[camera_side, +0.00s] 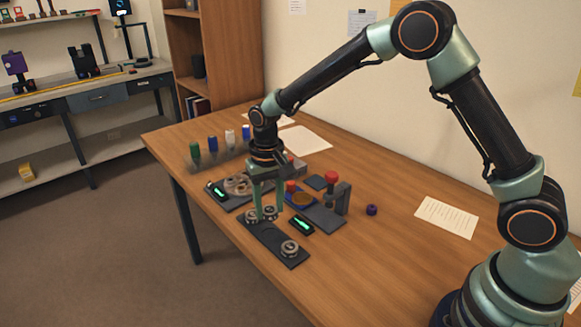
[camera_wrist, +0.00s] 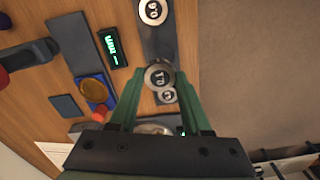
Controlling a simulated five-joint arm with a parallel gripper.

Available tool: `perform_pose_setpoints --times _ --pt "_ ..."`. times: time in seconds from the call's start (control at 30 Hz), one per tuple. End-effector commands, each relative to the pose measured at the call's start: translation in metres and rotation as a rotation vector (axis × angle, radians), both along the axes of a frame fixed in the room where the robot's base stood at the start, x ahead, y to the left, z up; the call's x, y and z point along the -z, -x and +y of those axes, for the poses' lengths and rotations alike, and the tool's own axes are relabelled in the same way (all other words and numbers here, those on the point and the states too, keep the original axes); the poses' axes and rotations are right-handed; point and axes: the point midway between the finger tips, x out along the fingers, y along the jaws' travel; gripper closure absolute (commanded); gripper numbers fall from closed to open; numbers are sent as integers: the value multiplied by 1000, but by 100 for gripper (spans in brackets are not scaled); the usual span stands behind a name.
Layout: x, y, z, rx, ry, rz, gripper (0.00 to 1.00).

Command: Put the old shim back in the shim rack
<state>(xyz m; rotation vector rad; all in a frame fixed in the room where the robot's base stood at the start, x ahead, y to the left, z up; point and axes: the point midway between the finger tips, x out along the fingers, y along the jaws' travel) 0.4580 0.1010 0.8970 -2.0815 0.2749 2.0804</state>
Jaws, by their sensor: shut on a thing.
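The shim rack (camera_side: 268,236) is a dark narrow plate along the table's front edge; a bare part of it shows in the wrist view (camera_wrist: 160,42). My gripper (camera_side: 268,211) points down over its far end, shut on a round metal shim with a pale, numbered face (camera_wrist: 158,76). The shim is between the fingertips, at or just above the rack; I cannot tell whether it touches. Another numbered disc (camera_wrist: 166,96) is partly hidden by the held one. A further disc (camera_side: 289,248) sits at the rack's near end and also shows in the wrist view (camera_wrist: 153,12).
A small green-lit display (camera_side: 302,225) lies beside the rack. Behind it are a press-like stand (camera_side: 341,196) with a red knob, a blue holder with a brown disc (camera_side: 303,199), and a purple ring (camera_side: 372,210). Several small bottles stand farther back.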

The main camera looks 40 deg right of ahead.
Motion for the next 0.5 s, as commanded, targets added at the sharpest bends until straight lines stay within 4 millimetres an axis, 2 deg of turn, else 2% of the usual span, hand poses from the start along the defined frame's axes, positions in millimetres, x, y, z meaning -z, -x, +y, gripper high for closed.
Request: perform_pose_setpoints --times 0.5 --pt "43 3 4 -1 0 2 100"
